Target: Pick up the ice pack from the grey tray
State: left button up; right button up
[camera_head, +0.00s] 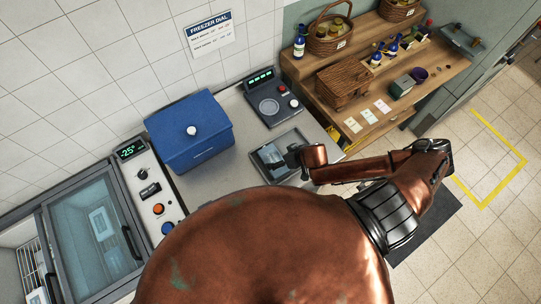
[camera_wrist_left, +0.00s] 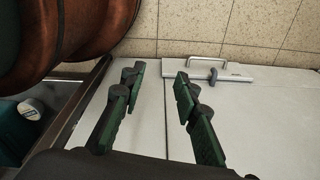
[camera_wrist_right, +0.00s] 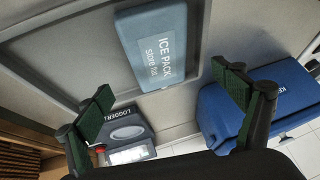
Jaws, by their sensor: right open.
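The ice pack (camera_head: 271,153) is a flat blue-grey block lying in the grey tray (camera_head: 296,133) on the counter. In the right wrist view the ice pack (camera_wrist_right: 155,45), with a white label, lies beyond the fingertips. My right gripper (camera_head: 293,156) is at the tray's right side and hides part of it. In the right wrist view its fingers (camera_wrist_right: 168,97) are wide apart, with nothing between the tips. My left gripper (camera_wrist_left: 158,83) shows only in the left wrist view, open and empty over a pale surface, away from the tray.
A blue lidded box (camera_head: 190,135) stands left of the tray. A dark logger device (camera_head: 271,98) sits behind it. A wooden shelf (camera_head: 345,65) with baskets and bottles is at the back right. A glass-lidded freezer (camera_head: 92,225) is at the left.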

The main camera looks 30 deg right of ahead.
aim_at(275, 160)
jog(key=x, duration=0.1)
jog(key=p+x, duration=0.1)
jog(key=x, duration=0.1)
jog(key=shift+s+f, duration=0.25)
jog(key=shift+f, duration=0.05)
jog(key=shift+x, duration=1.2)
jog(key=shift+w+f, duration=0.15)
jog(key=shift+f, duration=0.2)
jog(key=c, duration=0.7)
pick_arm(q)
jog(key=shift+s+a+r, duration=0.1)
jog(key=shift+s+r, duration=0.2)
jog(key=shift+s, duration=0.25)
jog(key=shift+s+a+r, duration=0.1)
jog(key=shift+s+r, duration=0.15)
jog(key=shift+s, duration=0.3)
pick_arm(e)
jog(key=c, duration=0.9)
jog(key=shift+w+r, duration=0.1)
jog(key=shift+r, duration=0.05)
jog(key=shift+c, duration=0.2)
